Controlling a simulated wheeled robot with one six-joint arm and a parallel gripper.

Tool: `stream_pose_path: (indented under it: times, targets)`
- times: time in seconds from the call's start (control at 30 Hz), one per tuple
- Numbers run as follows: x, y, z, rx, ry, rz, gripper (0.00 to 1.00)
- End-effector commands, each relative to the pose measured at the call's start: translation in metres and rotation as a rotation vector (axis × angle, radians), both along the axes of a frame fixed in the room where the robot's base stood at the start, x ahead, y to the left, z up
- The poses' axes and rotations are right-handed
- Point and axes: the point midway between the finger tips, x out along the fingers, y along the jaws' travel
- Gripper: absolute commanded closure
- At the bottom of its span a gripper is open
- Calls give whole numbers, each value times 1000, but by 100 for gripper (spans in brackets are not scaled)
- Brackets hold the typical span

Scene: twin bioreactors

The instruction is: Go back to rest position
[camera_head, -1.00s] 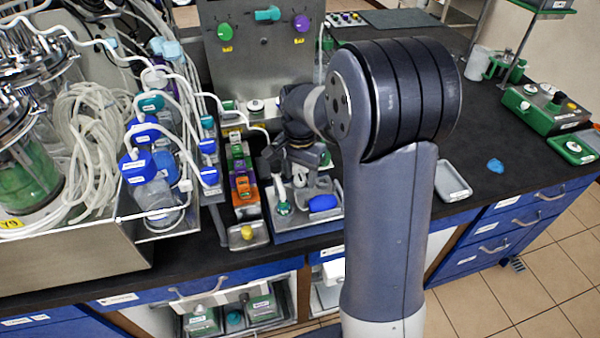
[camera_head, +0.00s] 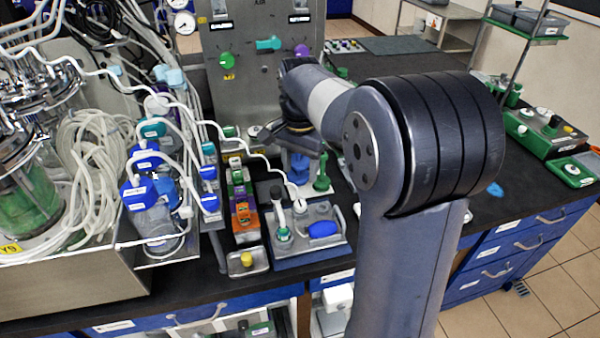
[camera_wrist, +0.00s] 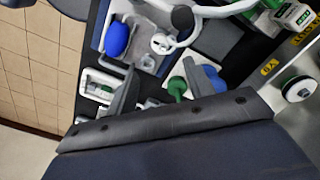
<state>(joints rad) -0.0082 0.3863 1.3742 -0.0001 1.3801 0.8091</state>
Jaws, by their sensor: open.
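My gripper (camera_head: 290,145) hangs at the end of my raised arm, in front of the grey control panel (camera_head: 262,95) and above the dark bench. It is open and no object shows between its fingers. In the wrist view a grey finger (camera_wrist: 122,102) points over the bench items. A grey tray (camera_head: 310,250) with a blue bulb (camera_head: 323,229) lies nearer the front edge; the bulb also shows in the wrist view (camera_wrist: 117,39). Below the gripper stand a blue item (camera_head: 299,167) and a green item (camera_head: 321,180), partly hidden.
On the left are glass vessels (camera_head: 28,190), white tubing and blue-capped bottles (camera_head: 150,190). A rack of coloured blocks (camera_head: 243,205) and a small tray with a yellow item (camera_head: 247,260) stand beside the grey tray. Green-based devices (camera_head: 540,130) are at right.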

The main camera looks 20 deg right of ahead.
Motion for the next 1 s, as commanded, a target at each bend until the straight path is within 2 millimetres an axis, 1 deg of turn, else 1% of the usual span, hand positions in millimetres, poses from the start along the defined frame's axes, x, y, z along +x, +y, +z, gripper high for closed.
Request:
stream_pose_path:
  times: [0.23,0.37,0.47,0.8,1.0]
  targets:
    - [0,0,-1,0,0,0,50]
    - [0,0,-7,0,1,0,50]
    - [-1,0,-20,0,4,0,50]
    - [-1,0,-84,0,6,1,50]
    - [-1,0,-110,0,3,1,50]
